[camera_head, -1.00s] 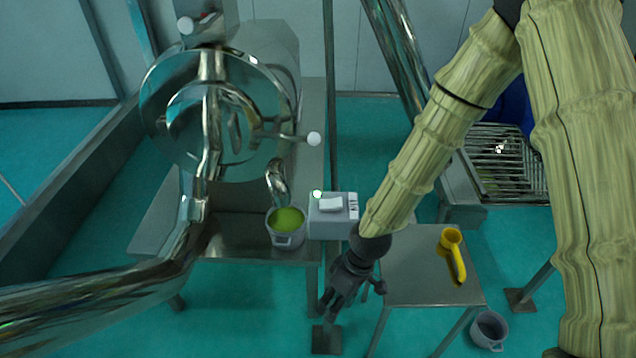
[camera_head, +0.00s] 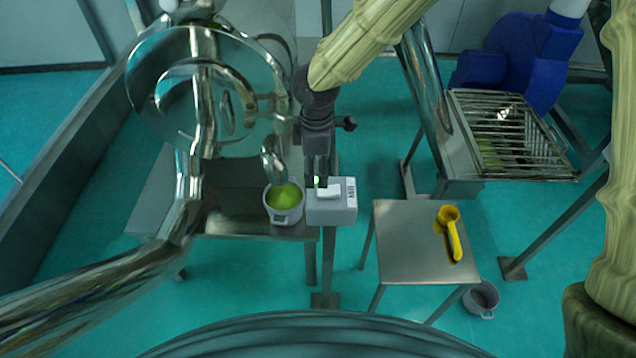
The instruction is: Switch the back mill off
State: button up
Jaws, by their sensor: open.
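The mill (camera_head: 212,95) is a shiny metal drum with pipes at the left, standing on a metal table. A grey switch box (camera_head: 333,209) with a white rocker (camera_head: 328,192) on top is at the table's right edge; a small green light glows by the rocker. My gripper (camera_head: 317,172) is open, pointing down just behind the switch box, its fingers close to the rocker and light. I cannot tell whether it touches them. A cup with green contents (camera_head: 284,202) sits under the mill's spout.
A small metal table (camera_head: 408,250) holds a yellow scoop (camera_head: 449,232). A grey pot (camera_head: 482,299) is on the floor beside it. A barred metal sieve tray (camera_head: 512,140) and a blue machine (camera_head: 520,60) are at the right. A large metal pipe (camera_head: 110,285) crosses the lower left.

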aim_at(317, 191)
notch_tip(317, 191, down, 5)
jog(key=shift+w+f+p, duration=0.1)
jog(key=shift+w+p, duration=0.05)
jog(key=shift+p, duration=0.45)
jog(key=shift+f, duration=1.25)
